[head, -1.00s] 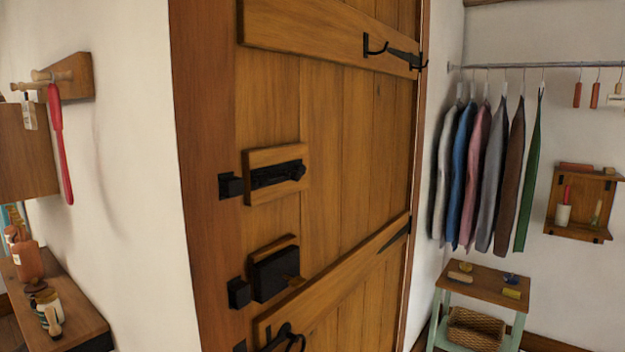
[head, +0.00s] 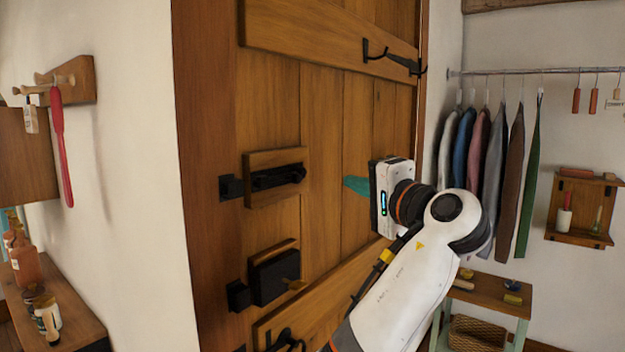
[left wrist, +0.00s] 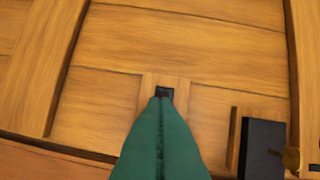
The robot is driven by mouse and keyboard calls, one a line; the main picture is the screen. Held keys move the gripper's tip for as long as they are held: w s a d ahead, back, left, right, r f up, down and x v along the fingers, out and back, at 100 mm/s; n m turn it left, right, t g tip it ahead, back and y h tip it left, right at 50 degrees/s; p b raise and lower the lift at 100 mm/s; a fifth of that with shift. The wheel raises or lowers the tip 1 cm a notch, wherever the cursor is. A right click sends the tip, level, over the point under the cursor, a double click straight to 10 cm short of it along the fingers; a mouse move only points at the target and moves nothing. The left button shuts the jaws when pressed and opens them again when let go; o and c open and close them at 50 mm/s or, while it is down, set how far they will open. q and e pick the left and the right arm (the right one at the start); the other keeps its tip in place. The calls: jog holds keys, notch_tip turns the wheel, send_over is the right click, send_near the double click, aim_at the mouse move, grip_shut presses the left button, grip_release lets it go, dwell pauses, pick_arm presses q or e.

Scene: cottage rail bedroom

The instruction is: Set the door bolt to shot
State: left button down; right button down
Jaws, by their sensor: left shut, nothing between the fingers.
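The door bolt (head: 278,177) is a black bar with a knob at its right end, on a wooden block on the plank door. A black keeper (head: 230,187) sits on the frame to its left, with a narrow strip of wood visible between them. My left gripper (head: 356,185) has teal fingers, shut and empty, pointing left at the bolt from its right, clearly apart from it in the head view. In the left wrist view the shut fingers (left wrist: 160,105) cover most of the bolt; only its dark end (left wrist: 165,92) shows. My right gripper is out of view.
A black lock box (head: 273,277) with a brass knob is below the bolt; it also shows in the left wrist view (left wrist: 262,150). Clothes on a rail (head: 480,180) and a small table (head: 490,292) stand right of the door.

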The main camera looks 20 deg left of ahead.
aim_at(298, 172)
pick_arm(q)
jog(key=w+a+p, duration=0.1)
jog(key=a+p, duration=0.1)
jog(key=a, duration=0.1)
jog(key=w+a+p, duration=0.1)
jog(key=a+p, duration=0.1)
jog(key=a, duration=0.1)
jog(key=w+a+p, duration=0.1)
jog(key=a+p, duration=0.1)
jog(key=a, duration=0.1)
jog(key=shift+w+f, duration=0.1)
jog(key=shift+f, duration=0.05)
dwell(0.4)
